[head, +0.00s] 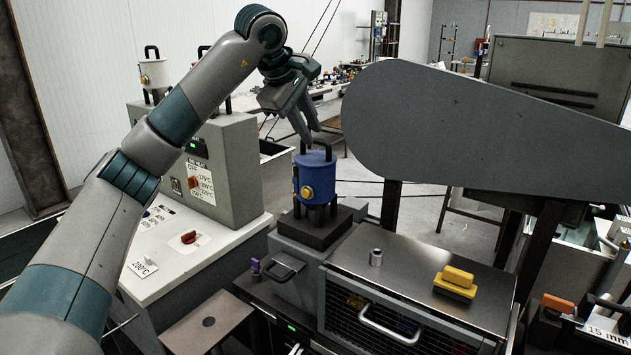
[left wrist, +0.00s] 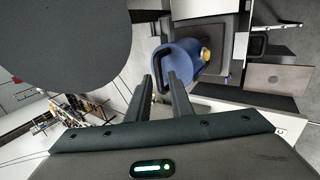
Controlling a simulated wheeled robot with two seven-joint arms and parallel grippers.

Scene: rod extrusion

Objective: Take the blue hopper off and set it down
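The blue hopper (head: 317,174) has a black loop handle (head: 328,152) on top and a yellow knob (head: 306,192) on its front. It stands upright on a dark square block (head: 314,228) on the machine. It also shows in the left wrist view (left wrist: 186,63). My left gripper (head: 310,140) is just above the hopper, angled down at the handle. In the left wrist view its two fingers (left wrist: 160,78) are apart, with the handle close to their tips. I cannot tell whether they touch it. My right gripper is not in view.
A large grey guard (head: 470,125) fills the space right of the hopper.

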